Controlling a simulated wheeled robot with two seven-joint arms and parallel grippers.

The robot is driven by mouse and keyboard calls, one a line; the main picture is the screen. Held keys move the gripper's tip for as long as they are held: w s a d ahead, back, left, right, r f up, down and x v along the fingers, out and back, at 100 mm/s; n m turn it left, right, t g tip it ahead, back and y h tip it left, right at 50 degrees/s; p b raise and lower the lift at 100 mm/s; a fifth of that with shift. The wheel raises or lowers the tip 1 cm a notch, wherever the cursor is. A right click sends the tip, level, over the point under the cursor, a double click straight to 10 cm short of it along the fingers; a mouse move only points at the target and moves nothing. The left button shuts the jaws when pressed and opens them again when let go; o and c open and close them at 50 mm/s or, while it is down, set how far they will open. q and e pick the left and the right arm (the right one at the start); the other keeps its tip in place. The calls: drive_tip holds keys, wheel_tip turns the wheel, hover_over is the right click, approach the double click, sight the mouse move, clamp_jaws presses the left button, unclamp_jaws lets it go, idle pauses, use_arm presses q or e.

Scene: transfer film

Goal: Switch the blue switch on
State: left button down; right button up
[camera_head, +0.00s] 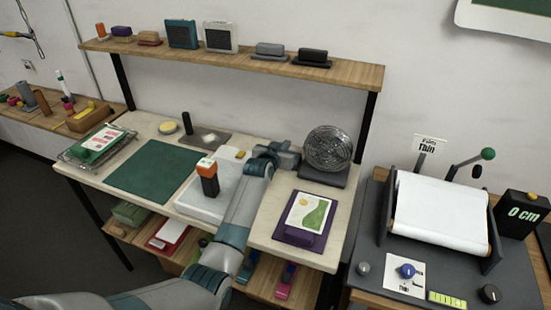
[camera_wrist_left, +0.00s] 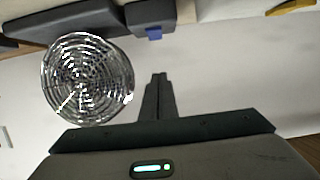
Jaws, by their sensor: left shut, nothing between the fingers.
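A small blue switch (camera_wrist_left: 154,33) shows in the left wrist view, on a dark grey block (camera_wrist_left: 150,15) at the top. In the head view I cannot make it out near the gripper. My left gripper (camera_head: 291,158) is just left of the ball in the head view. Its fingers (camera_wrist_left: 158,82) are shut and empty, pointing toward the block, with a visible gap to the switch. My right gripper is not in view.
A dark box with an orange top (camera_head: 209,178) stands on a white tray beside my left arm. A picture card (camera_head: 307,213) lies nearer the front. A wooden shelf (camera_head: 230,60) runs above.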

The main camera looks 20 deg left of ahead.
use_arm(q)
drive_tip(key=s+b, duration=0.2)
drive_tip(key=s, duration=0.7)
drive_tip(key=shift+a+r+b, duration=0.15)
drive_tip(key=shift+a+b, duration=0.05)
drive_tip(key=shift+b, duration=0.15)
drive_tip(key=shift+s, duration=0.1)
